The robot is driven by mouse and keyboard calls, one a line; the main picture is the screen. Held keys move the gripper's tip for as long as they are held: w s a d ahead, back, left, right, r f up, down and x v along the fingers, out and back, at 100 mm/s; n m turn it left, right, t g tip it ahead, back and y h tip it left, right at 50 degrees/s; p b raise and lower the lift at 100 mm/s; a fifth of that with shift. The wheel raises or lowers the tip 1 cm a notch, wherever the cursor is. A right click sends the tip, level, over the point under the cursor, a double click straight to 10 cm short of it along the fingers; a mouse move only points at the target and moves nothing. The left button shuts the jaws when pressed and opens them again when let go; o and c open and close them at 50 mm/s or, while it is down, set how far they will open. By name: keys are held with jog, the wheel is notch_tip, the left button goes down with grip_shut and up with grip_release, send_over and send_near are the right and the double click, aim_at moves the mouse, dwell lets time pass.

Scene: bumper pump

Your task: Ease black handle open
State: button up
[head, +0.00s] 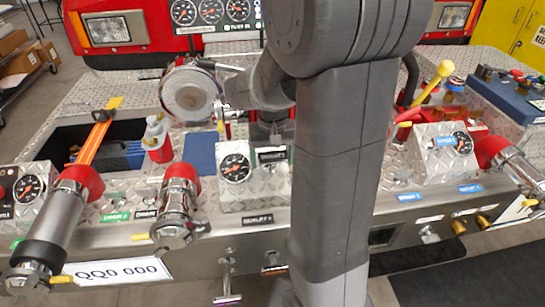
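A black curved bar (411,75) rises just right of my upright arm link, beside a yellow-tipped lever (432,82). It may be the black handle, but I cannot tell for sure. Its lower end is partly hidden by my arm and nearby red fittings. My arm stands in the middle of the head view and bends at the top, with a forearm reaching down to the left towards a round silver cap (190,95). I cannot make out my gripper's fingers, and no contact with a handle shows.
A diamond-plate bumper carries gauges (235,168), red-and-silver nozzles (180,205), and an open bay (75,135) with an orange strap. A blue box (510,95) sits at the right. Pull knobs (227,290) stick out below the front edge. Dark mats lie on the floor at lower right.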

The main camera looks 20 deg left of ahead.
jog(key=c, duration=0.9)
jog(key=r+p, duration=0.1)
jog(key=s+r+p, duration=0.1)
jog(key=s+d+r+p, duration=0.1)
jog(key=r, duration=0.1)
jog(key=shift+r, duration=0.1)
jog(key=shift+c, duration=0.2)
jog(key=o, duration=1.4)
jog(key=shift+d, duration=0.1)
notch_tip(320, 180, up, 14)
jog(key=shift+f+p, duration=0.1)
jog(key=shift+p, duration=0.35)
jog(key=shift+f, duration=0.1)
